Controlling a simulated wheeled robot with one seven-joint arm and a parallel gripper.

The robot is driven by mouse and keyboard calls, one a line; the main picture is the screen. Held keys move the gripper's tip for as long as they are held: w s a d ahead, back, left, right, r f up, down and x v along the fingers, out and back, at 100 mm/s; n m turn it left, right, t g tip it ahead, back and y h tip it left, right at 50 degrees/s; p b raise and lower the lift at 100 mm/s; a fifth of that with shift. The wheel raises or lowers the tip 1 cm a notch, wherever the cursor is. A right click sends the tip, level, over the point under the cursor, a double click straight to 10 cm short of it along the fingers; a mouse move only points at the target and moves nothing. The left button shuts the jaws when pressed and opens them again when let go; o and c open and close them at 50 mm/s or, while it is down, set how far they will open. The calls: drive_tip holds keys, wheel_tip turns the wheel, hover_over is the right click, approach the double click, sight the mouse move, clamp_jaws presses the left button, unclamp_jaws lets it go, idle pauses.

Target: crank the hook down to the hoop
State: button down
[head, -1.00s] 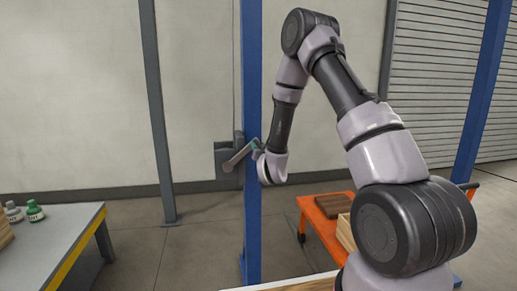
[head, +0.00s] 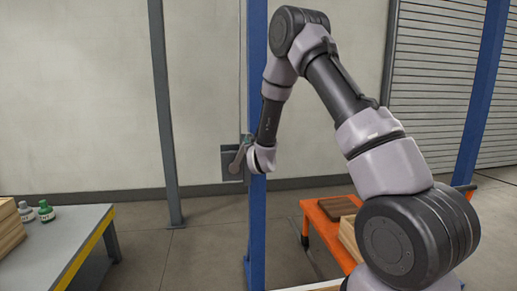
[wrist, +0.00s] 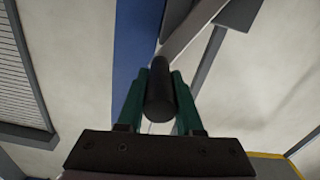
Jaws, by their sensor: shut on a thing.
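The winch (head: 231,160) is a grey box on the blue post (head: 257,220) in the head view. Its crank arm (head: 238,159) is a short grey bar slanting down and left from near my wrist. My gripper (wrist: 160,95) is shut on the black crank handle (wrist: 160,88), with a green finger on each side of it in the wrist view. In the head view my gripper (head: 249,143) is small and partly hidden by my wrist. A thin cable runs up beside the post above the winch. The hook and the hoop are not in view.
An orange cart (head: 322,228) with a brown board (head: 330,206) stands right of the post. Floor between table and post is clear.

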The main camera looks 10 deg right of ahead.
drive_tip(key=a+f+n, duration=0.3)
drive_tip(key=a+n, duration=1.1)
drive_tip(key=a, duration=0.4)
wheel_tip(320, 180, down, 19)
drive_tip(key=a+n, duration=0.3)
drive_tip(key=n, duration=1.2)
drive_tip(key=shift+d, duration=0.1)
drive_tip(key=c, duration=0.6)
unclamp_jaws()
